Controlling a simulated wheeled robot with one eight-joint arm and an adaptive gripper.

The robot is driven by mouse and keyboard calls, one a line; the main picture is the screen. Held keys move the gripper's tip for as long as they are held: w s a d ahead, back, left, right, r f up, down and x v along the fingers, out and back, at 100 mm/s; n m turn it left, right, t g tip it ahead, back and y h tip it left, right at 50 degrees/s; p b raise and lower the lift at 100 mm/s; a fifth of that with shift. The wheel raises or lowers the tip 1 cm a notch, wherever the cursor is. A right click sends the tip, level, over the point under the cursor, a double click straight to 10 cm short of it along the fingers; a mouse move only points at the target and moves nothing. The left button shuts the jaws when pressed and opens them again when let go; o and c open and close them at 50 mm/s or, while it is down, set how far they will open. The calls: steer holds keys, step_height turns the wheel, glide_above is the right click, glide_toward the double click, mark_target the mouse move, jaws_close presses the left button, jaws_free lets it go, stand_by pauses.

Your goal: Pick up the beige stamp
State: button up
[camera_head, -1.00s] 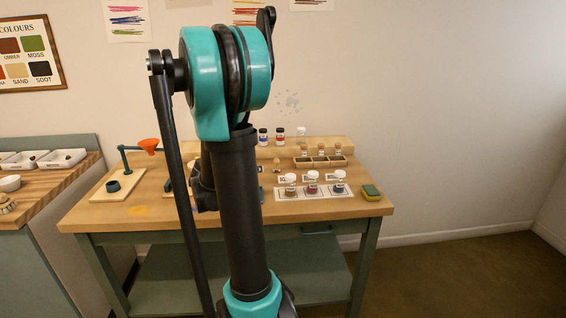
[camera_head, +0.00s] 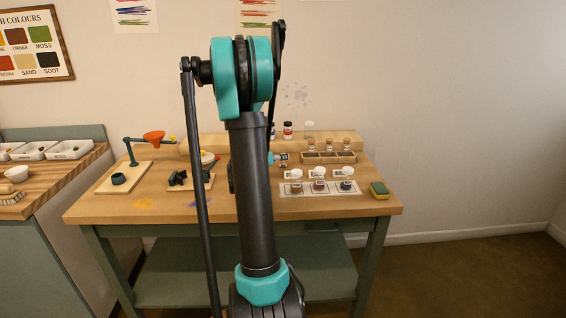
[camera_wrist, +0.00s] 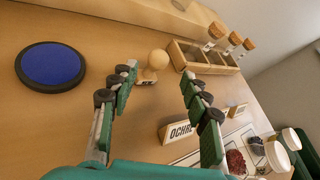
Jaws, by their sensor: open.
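The beige stamp (camera_wrist: 153,64), with a round ball-shaped knob, stands on the wooden table in the wrist view. My gripper (camera_wrist: 160,74) is open, with its two green-and-black fingers apart. The stamp is just beyond the fingertips, closer to the left finger, and does not look held. In the head view my arm hides most of the gripper, and I cannot clearly tell the stamp from the gripper parts beside the arm.
A blue ink pad (camera_wrist: 52,66) lies left of the stamp. A wooden rack (camera_wrist: 220,66) with corked vials stands to its right. An OCHRE label card (camera_wrist: 178,131) and white-capped jars (camera_wrist: 277,155) are nearer. A sponge (camera_head: 379,190) lies at the table's right edge.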

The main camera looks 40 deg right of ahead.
steer(key=shift+w+x, duration=0.25)
steer(key=shift+x, duration=2.45)
steer(key=shift+a+r, duration=0.1)
jaws_close()
